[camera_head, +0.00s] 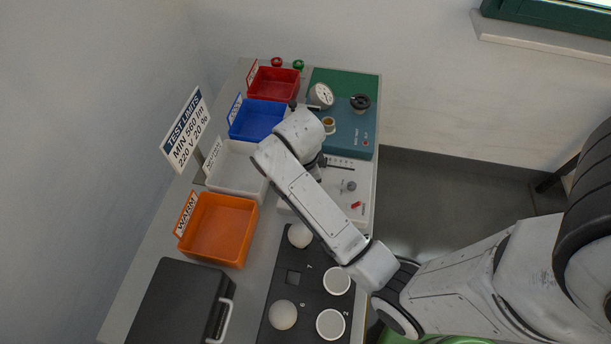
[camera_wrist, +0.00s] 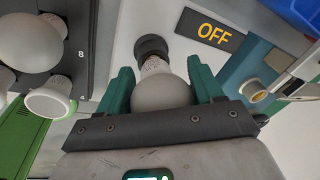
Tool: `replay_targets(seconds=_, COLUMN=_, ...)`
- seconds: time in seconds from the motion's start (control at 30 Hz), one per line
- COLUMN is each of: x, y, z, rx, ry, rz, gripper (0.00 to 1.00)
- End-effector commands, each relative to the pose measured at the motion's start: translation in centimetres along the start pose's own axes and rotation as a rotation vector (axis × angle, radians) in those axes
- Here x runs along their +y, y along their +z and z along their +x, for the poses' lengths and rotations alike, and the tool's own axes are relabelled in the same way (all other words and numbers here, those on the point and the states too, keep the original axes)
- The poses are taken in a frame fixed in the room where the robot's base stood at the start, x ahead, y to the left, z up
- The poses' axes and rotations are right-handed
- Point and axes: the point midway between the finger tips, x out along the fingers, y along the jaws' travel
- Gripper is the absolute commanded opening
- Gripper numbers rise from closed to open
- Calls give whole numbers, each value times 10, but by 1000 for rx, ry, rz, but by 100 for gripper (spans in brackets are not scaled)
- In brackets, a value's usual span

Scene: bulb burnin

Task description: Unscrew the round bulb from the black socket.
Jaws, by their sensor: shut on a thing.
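The round bulb (camera_wrist: 162,92) is frosted white and sits between the two green fingers of my gripper (camera_wrist: 164,88) in the wrist view. The gripper is shut on its glass. The bulb's metal cap (camera_wrist: 154,65) shows between the glass and the black socket (camera_wrist: 150,46), lined up with the socket's mouth. I cannot tell how much of the cap is inside. In the head view my arm hides the gripper, this bulb and the socket.
A black tray (camera_head: 277,277) holds round bulbs and white-rimmed lamps at the front. Orange (camera_head: 243,250), white (camera_head: 219,188), blue (camera_head: 236,129) and red (camera_head: 255,92) bins line the left. A teal instrument (camera_head: 349,136) stands behind; a black case (camera_head: 172,305) lies front left.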

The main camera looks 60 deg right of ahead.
Motion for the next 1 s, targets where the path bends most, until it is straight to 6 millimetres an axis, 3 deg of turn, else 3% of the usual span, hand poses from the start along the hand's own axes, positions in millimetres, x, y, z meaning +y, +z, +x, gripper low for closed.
replay_targets(seconds=0.13, x=1, y=0, z=0, rx=1, ry=3, rz=-1, gripper=35)
replay_targets(seconds=0.27, x=1, y=-1, z=0, rx=-5, ry=-1, rz=-41, gripper=35)
replay_targets(seconds=1.0, x=5, y=-8, z=0, rx=-124, ry=-91, rz=-918, gripper=35)
